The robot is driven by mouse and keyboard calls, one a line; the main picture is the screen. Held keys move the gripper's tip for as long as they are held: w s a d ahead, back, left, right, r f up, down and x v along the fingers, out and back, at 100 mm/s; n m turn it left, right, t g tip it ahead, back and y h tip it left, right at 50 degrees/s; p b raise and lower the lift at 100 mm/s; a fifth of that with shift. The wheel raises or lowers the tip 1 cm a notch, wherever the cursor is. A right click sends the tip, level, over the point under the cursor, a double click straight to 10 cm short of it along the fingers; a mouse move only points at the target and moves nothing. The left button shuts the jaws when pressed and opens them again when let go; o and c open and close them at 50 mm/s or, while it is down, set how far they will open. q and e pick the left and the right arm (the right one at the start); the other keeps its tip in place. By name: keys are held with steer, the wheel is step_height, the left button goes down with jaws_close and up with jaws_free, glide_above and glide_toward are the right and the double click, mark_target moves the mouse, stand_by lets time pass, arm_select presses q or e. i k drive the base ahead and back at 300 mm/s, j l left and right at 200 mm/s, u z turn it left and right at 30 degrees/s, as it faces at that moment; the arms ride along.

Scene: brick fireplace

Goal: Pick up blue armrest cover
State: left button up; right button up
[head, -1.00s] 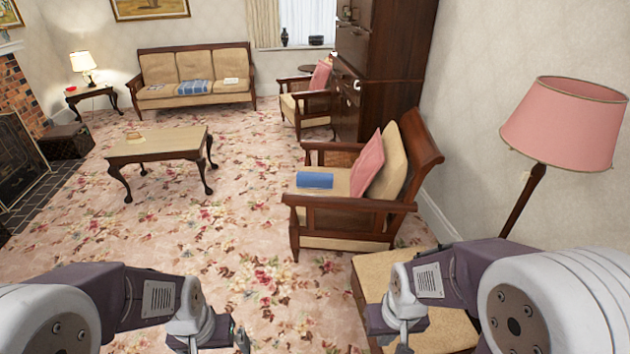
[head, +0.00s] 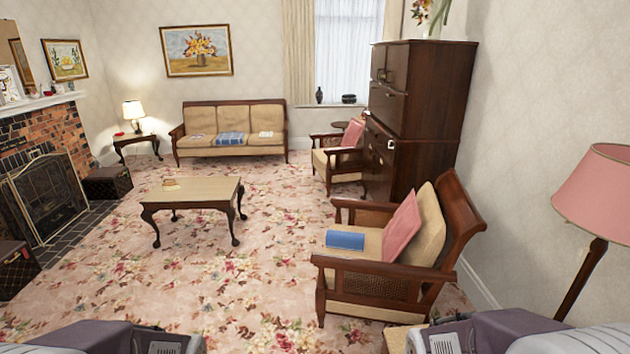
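A folded blue cloth (head: 345,241), which looks like the blue armrest cover, lies on the seat of the near wooden armchair (head: 368,284), beside a pink cushion (head: 402,228). Another folded blue cloth, with a pattern (head: 230,138), lies on the sofa (head: 265,120) at the back. I cannot tell for certain which one the task names. Only the upper parts of my two arms show at the bottom edge of the head view. Both grippers are below the picture and out of sight.
A low coffee table (head: 192,191) stands left of the armchair. A pink floor lamp (head: 597,195) stands at the right, near the wall. A second armchair (head: 340,160) and a dark cabinet (head: 418,120) stand behind. Floral carpet (head: 215,280) is clear at front left.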

mark_target(348, 242)
steer(key=i+j+u, duration=0.4)
steer(key=i, duration=0.85)
steer(key=i+j+u, duration=0.1)
steer(key=i+u, duration=0.3)
steer(key=i, duration=0.9)
steer(key=i+l+z, duration=0.15)
steer(key=i+z, duration=0.35)
steer(key=i, duration=0.2)
steer(key=i+z, duration=0.45)
steer(key=i, duration=0.2)
steer(key=i+j+z, duration=0.5)
steer(key=i, duration=0.15)
steer(key=i+l+z, duration=0.15)
steer(key=z, duration=0.3)
steer(key=i+z, duration=0.65)
steer(key=z, duration=0.3)
steer(key=i+j+z, duration=0.2)
steer(key=z, duration=0.25)
